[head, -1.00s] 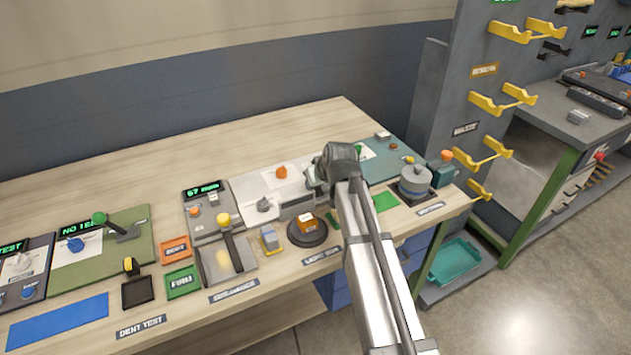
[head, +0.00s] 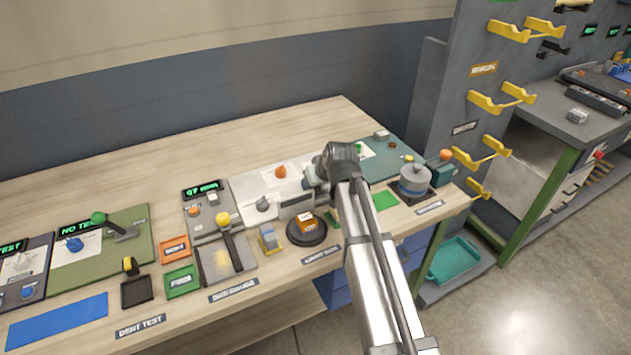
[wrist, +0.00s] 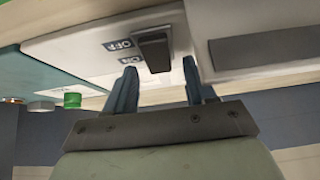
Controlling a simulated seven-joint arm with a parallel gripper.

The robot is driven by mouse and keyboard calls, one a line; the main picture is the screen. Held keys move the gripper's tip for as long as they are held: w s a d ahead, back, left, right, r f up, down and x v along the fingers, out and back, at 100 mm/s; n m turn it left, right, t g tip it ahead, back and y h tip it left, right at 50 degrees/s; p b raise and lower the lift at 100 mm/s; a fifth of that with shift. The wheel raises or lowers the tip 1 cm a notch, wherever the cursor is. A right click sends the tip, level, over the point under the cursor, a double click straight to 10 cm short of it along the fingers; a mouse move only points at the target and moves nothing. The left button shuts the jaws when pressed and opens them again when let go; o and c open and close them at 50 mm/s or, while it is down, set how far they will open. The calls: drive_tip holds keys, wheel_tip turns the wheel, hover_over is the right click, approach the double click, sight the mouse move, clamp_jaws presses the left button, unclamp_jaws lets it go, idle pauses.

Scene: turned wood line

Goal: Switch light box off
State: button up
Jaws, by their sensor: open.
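The light box is a white panel (head: 250,184) on the bench, partly hidden behind my arm in the head view. In the wrist view its pale face (wrist: 85,48) carries a dark switch (wrist: 153,52), with small printed labels beside it, one seeming to read OFF upside down. My gripper (wrist: 159,66) is open and empty, its two blue-grey fingertips on either side of the switch's near end. I cannot tell whether they touch it or which way it is set. In the head view my gripper (head: 314,173) is mostly hidden by my wrist.
A grey raised block (wrist: 262,47) stands close to the right finger in the wrist view. A round dark stand (head: 306,232) is in front; a teal panel (head: 398,158) lies right.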

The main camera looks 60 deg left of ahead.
drive_tip(key=v, duration=1.3)
drive_tip(key=shift+d, duration=0.2)
drive_tip(key=shift+r, duration=0.15)
